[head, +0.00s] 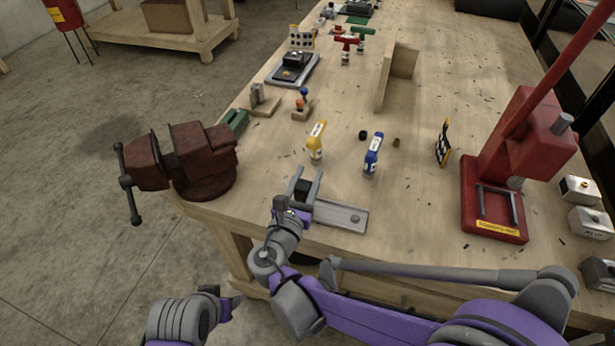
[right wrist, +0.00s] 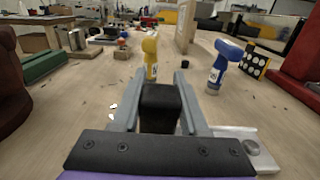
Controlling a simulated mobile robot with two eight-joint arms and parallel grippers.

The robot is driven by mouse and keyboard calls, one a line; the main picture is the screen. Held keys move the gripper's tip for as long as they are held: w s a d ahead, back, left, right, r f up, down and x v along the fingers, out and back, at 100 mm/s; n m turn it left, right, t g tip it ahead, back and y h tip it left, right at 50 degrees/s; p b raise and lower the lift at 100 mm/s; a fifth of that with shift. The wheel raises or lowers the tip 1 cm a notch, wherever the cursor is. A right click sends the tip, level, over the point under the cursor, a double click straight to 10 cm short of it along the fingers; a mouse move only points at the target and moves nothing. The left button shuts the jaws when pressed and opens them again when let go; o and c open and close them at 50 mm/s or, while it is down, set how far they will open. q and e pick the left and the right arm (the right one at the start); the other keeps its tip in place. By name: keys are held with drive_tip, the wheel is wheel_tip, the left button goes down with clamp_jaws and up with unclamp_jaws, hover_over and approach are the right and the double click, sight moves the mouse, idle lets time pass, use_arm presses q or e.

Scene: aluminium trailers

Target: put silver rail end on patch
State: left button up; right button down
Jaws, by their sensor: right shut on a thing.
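My right gripper (head: 305,182) is near the table's front edge, its two grey fingers closed on the sides of a black block (head: 303,190). In the right wrist view the black block (right wrist: 162,105) sits between the fingers. A flat silver rail (head: 338,216) with a round mark near its right end extends to the right from beneath the gripper; its end also shows in the right wrist view (right wrist: 258,152). Whether the black block is joined to the rail is hidden. I cannot make out a patch. Part of my left arm shows at the lower left, without visible fingers.
A red vise (head: 200,160) stands at the left corner. A red press (head: 495,195) stands at the right, and a wooden angle piece (head: 390,80) farther back. Table between rail and press is clear.

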drive_tip(key=c, duration=0.8)
unclamp_jaws()
drive_tip(key=shift+f, duration=0.15)
drive_tip(key=shift+c, duration=0.2)
drive_tip(key=o, duration=0.4)
drive_tip(key=shift+r, duration=0.2)
drive_tip(key=v, duration=1.2)
